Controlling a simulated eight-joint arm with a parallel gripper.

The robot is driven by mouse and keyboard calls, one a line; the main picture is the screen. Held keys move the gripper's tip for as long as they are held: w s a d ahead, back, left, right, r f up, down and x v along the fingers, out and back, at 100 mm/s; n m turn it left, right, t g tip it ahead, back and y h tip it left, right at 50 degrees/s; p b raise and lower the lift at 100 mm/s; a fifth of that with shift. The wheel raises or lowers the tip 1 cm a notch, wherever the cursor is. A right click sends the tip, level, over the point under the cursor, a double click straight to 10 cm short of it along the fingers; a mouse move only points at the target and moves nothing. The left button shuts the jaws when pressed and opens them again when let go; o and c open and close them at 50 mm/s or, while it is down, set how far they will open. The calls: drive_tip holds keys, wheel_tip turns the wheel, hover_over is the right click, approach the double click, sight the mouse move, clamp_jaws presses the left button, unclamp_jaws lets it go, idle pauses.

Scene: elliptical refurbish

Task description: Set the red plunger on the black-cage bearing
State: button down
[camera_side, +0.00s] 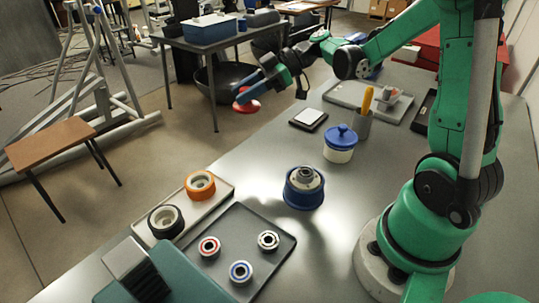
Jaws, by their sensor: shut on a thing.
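My gripper (243,94) is shut on the red plunger (247,107), whose red disc shows below the fingers. It is held high at the upper middle, well clear of the bearings. The fingers hide its upper part. Several small ring bearings lie apart on a dark grey tray (226,222) at the front. The one at the right (268,240) has a dark ring and looks like the black-cage bearing. A red-ringed bearing (209,247) lies to its left, and a blue-ringed bearing (241,272) lies in front.
A light tray holds an orange ring part (200,185) and a black ring part (166,221). A blue fixture (304,190) with a metal part stands right of the dark tray. A teal box (190,278) stands front left.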

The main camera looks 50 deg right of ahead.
sight(245, 89)
wheel_tip(245, 89, up, 5)
drive_tip(key=shift+a, duration=0.15)
drive_tip(key=f+m+t+h, duration=0.1)
drive_tip(key=m, duration=0.1)
drive_tip(key=a+f+m+t+h, duration=0.1)
drive_tip(key=f+m+t+h, duration=0.1)
drive_tip(key=a+f+m+t+h, duration=0.1)
drive_tip(key=m+h, duration=0.1)
drive_tip(key=shift+s+a+f, duration=0.15)
drive_tip(key=shift+s+a, duration=0.05)
drive_tip(key=shift+s, duration=0.1)
drive_tip(key=shift+s+a+r+m+t+h, duration=0.25)
drive_tip(key=shift+a+r+m+h, duration=0.1)
drive_tip(key=shift+m+h, duration=0.55)
drive_tip(key=shift+s+a+r+m+t+h, duration=0.15)
drive_tip(key=shift+a+r+m+t+h, duration=0.15)
drive_tip(key=shift+m+h, duration=0.6)
drive_tip(key=shift+s+a+r+m+t+h, duration=0.25)
drive_tip(key=shift+a+r+m+h, duration=0.1)
drive_tip(key=shift+m+h, duration=0.55)
